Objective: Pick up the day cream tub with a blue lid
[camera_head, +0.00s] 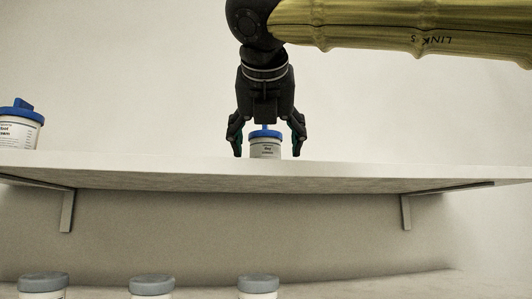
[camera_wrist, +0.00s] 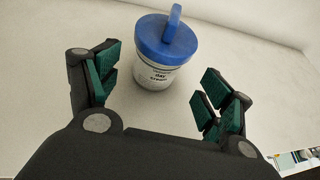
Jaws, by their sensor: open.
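The day cream tub (camera_head: 265,149) is white with a blue lid and an upright blue tab. It stands upright on the upper shelf. In the wrist view the day cream tub (camera_wrist: 155,75) shows its "day cream" label and sits ahead of the fingers, toward the top middle. My gripper (camera_head: 267,150) points down over the tub, with one finger on each side of it. In the wrist view my gripper (camera_wrist: 168,88) is open and empty, with gaps between the green finger pads and the tub. The tub's lower part is hidden by the shelf edge in the head view.
Another white tub with a blue lid (camera_head: 20,127) stands on the upper shelf (camera_head: 180,168) at the far left. Several grey-lidded tubs (camera_head: 151,286) stand below. Brackets (camera_head: 67,211) hold the shelf. A printed card (camera_wrist: 297,160) shows at the wrist view's lower right.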

